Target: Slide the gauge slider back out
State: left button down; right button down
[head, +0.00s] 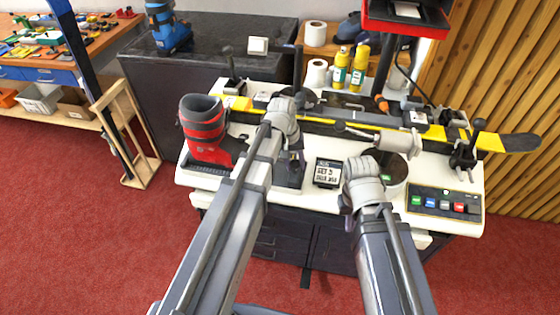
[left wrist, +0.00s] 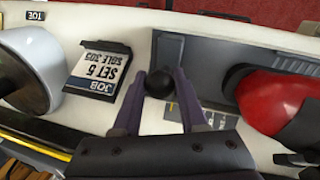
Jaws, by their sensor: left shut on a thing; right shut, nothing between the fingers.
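The gauge slider's black ball knob (left wrist: 157,82) sits between the purple fingers of my left gripper (left wrist: 160,86) in the left wrist view. My left gripper (head: 297,160) is shut on it. The dark gauge base (left wrist: 172,50) lies under the knob, with a marked scale (left wrist: 188,110) partly hidden by a finger. In the head view the gauge (head: 288,177) is mostly hidden behind my left gripper and arm. A red and black ski boot (head: 205,130) stands to its left; its toe (left wrist: 270,100) shows in the left wrist view. My right gripper (head: 347,203) is shut and empty.
A job card (head: 327,173) reading "SET 5" stands right of the gauge. Behind lies a ski (head: 320,127) in clamps. A round grey-topped object (head: 393,175) and a button panel (head: 445,203) are at the right of the bench.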

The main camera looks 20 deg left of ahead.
pick_arm(q)
jog(key=shift+d, duration=0.25)
jog(key=shift+c, duration=2.3)
grip_release()
jog(key=shift+d, duration=0.1)
jog(key=r+p, duration=0.2)
jog(key=a+r+p, duration=0.1)
jog(key=r+p, duration=0.4)
jog(key=shift+s+a+r+p, duration=0.2)
jog(key=shift+a+r+p, duration=0.1)
jog(key=shift+r+p, duration=0.05)
